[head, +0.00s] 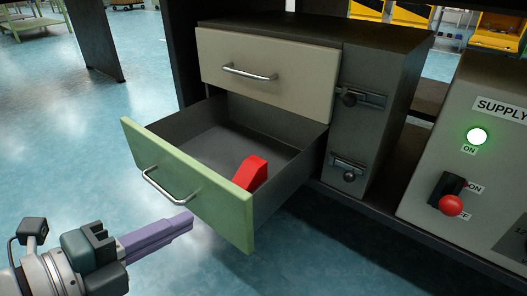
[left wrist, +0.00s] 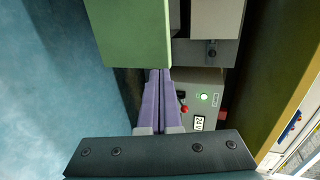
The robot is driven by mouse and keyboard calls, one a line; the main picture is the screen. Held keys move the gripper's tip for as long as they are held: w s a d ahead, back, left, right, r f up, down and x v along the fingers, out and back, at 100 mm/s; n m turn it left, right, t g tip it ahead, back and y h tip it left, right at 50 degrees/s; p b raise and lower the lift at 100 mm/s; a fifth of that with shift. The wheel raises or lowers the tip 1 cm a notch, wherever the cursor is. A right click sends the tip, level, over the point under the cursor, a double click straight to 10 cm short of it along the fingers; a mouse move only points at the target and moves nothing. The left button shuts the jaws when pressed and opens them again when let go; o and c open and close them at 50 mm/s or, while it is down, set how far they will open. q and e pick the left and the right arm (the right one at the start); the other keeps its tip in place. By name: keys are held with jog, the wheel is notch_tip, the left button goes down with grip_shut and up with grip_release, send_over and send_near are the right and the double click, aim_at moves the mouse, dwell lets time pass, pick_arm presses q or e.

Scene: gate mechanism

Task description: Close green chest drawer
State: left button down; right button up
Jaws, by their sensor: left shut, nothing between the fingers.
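The green-fronted drawer (head: 190,185) is the lower one of a dark chest and stands pulled well out in the head view. It has a silver bar handle (head: 168,187) and a red object (head: 250,173) lies inside. My left gripper (head: 190,222) is shut and empty, low in front of the green front, just below its handle; I cannot tell whether it touches. In the left wrist view the purple fingers (left wrist: 158,75) are together, beside the lower edge of the green panel (left wrist: 130,32). My right gripper is not in view.
A cream upper drawer (head: 265,72) is shut above. Black latches (head: 350,97) sit on the chest's side panel. A grey supply box (head: 470,150) with a lit green lamp and a red knob stands at right.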

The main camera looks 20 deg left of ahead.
aim_at(230, 194)
pick_arm(q)
jog(key=b+x, duration=0.1)
jog(key=x, duration=0.1)
jog(key=b+x, duration=0.1)
jog(key=x, duration=0.3)
jog(key=shift+w+a+r+b, duration=0.1)
jog(key=shift+w+r+b, duration=0.05)
jog(key=shift+r+b, duration=0.2)
jog(key=shift+w+r, duration=0.1)
jog(key=shift+w, duration=0.4)
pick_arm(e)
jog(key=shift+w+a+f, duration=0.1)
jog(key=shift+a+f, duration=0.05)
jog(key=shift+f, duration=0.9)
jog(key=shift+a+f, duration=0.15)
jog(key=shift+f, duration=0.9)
pick_arm(q)
jog(key=shift+d, duration=0.25)
